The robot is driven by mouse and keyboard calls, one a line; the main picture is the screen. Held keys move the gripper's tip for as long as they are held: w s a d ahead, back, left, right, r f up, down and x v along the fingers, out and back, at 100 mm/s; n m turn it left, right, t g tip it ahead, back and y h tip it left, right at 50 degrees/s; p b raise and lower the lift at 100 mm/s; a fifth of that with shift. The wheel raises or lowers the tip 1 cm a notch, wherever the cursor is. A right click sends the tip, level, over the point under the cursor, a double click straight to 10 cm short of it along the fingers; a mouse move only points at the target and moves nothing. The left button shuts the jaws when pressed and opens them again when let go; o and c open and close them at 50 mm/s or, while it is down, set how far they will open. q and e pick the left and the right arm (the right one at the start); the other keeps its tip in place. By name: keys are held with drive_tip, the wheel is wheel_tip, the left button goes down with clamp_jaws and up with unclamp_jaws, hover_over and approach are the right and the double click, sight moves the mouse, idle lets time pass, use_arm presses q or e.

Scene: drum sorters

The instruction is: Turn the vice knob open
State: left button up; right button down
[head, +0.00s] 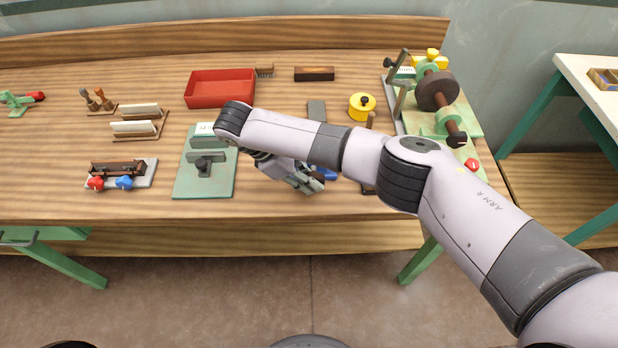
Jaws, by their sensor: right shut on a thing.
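My right gripper (306,181) is low over the front middle of the bench, partly hidden under my own forearm. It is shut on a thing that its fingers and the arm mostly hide. A small blue part (326,173) shows right beside the fingertips; I cannot tell whether it is the vice knob or whether the fingers touch it. The vice itself cannot be made out clearly behind the arm. My left gripper is not in view.
A green plate with a dark knob (203,165) lies left of the gripper. A fixture with red and blue knobs (118,169) is farther left. A red tray (220,89) and yellow round container (362,106) are behind. A wheeled machine (437,91) stands right.

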drive_tip(key=shift+w+r, duration=0.2)
drive_tip(key=shift+w, duration=0.05)
drive_tip(key=c, duration=1.8)
unclamp_jaws()
drive_tip(key=shift+f, duration=0.1)
drive_tip(key=v, duration=1.2)
